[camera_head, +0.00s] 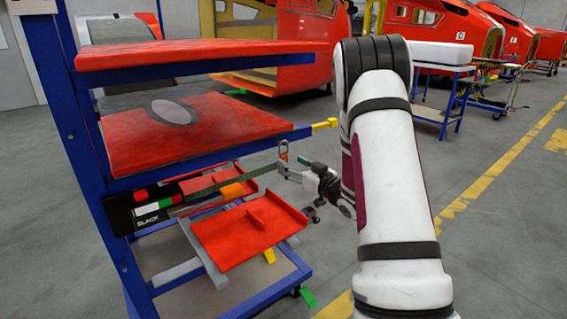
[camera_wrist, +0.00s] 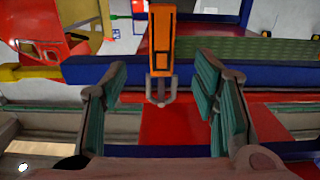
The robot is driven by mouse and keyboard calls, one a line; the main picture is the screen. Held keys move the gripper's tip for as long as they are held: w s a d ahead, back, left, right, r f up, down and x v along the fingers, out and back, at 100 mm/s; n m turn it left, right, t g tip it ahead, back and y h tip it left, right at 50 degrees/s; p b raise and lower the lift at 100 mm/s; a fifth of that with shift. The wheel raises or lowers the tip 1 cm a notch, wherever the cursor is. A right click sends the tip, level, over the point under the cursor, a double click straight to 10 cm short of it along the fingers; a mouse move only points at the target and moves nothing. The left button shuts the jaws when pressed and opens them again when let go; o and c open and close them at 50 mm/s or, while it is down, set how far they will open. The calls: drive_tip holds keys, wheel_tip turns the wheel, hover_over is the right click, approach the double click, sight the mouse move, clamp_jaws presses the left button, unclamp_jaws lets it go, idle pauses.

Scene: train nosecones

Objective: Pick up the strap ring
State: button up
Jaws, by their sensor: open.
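The strap ring shows in the wrist view as an orange block (camera_wrist: 162,45) with a grey metal loop (camera_wrist: 160,92) at its lower end. It is upright in the picture, between the fingers. In the head view a small ring piece (camera_head: 283,151) shows at the blue shelf's edge, by the end of a green strap (camera_head: 215,186). My gripper (camera_head: 290,168) is beside it, reaching in from the right. In the wrist view my gripper (camera_wrist: 162,78) is open, with one finger on each side of the ring and visible gaps on both sides.
A blue rack (camera_head: 90,140) holds red panels (camera_head: 190,125) close to my gripper. A black strap box (camera_head: 145,212) is on its left, and a loose red panel (camera_head: 250,232) lies below. Grey floor (camera_head: 500,230) is clear on the right.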

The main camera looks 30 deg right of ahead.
sight(285, 160)
drive_tip(key=w, duration=0.5)
drive_tip(key=shift+w+a+f+b, duration=0.1)
drive_tip(key=shift+a+f+b, duration=0.05)
drive_tip(key=shift+b, duration=0.2)
clamp_jaws()
